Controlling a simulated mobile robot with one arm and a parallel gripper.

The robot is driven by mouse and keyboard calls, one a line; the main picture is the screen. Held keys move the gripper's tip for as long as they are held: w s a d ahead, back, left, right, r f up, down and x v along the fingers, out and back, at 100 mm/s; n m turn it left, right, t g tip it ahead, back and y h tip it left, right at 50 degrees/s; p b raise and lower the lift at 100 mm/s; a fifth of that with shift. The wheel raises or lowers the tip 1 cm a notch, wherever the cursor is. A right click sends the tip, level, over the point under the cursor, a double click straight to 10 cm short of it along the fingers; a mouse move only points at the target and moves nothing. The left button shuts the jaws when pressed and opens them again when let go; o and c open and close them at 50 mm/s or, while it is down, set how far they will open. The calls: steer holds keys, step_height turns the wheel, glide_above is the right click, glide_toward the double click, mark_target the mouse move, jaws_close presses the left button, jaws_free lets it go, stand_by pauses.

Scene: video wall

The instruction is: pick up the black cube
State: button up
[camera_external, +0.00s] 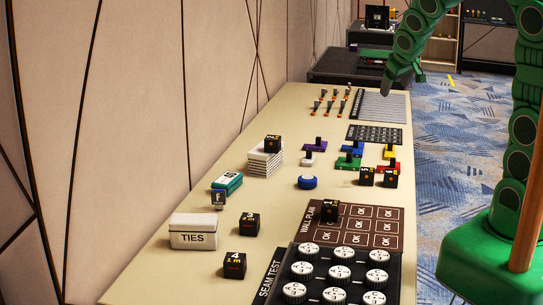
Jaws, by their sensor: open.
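Several black cubes with small printed marks stand on the long cream table. One black cube (234,264) is at the near left, and another (249,223) is just behind it. A third (272,144) sits on a stack of white tiles (265,162). One more (329,210) stands at the upper left of the brown wall-plan board. Two others (366,175) (390,177) stand side by side near the right edge. My gripper (386,90) is open, pointing down above the table's far end, well away from the cubes. Its fingertips are small and dark here.
A white TIES box (193,232), a teal box (227,182) and a blue round piece (308,182) stand on the table. A tray of white round knobs (340,272) fills the near right. Coloured handled blocks (349,161) stand farther back. A wall borders the left side.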

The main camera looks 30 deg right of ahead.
mark_target(275, 138)
steer(key=w+a+f+n+t+y, duration=0.1)
steer(key=w+a+f+t, duration=0.15)
steer(key=w, duration=0.55)
steer(key=w+a+f+n+t+y, duration=0.1)
steer(key=w+a+f+n+y, duration=0.15)
steer(key=w, duration=0.45)
steer(key=w+a+f+n+t+y, duration=0.1)
steer(key=w+a+f+t, duration=0.15)
steer(key=w, duration=0.55)
steer(key=shift+w+a+f+n+g+y, duration=0.25)
steer(key=shift+w+a+f+n+y, duration=0.45)
steer(key=shift+a+f+y, duration=1.2)
steer(key=shift+w+a+f+n+g+y, duration=0.3)
steer(key=shift+w+a+f+n+y, duration=0.55)
steer(key=shift+a+f, duration=2)
steer(key=shift+w+a+f+n+g+y, duration=0.25)
steer(key=shift+w+a+f+n+y, duration=0.3)
steer(key=shift+a+f+y, duration=1.8)
steer(key=shift+w+a+r+h, duration=0.2)
steer(key=shift+a+h, duration=0.25)
steer(key=shift+a, duration=0.1)
steer(key=shift+w+a+r+h, duration=0.15)
steer(key=shift+w+a+h, duration=0.05)
steer(key=shift+a+h, duration=0.25)
steer(key=shift+f+x, duration=0.2)
steer(key=shift+x, duration=1.85)
steer(key=shift+d, duration=0.15)
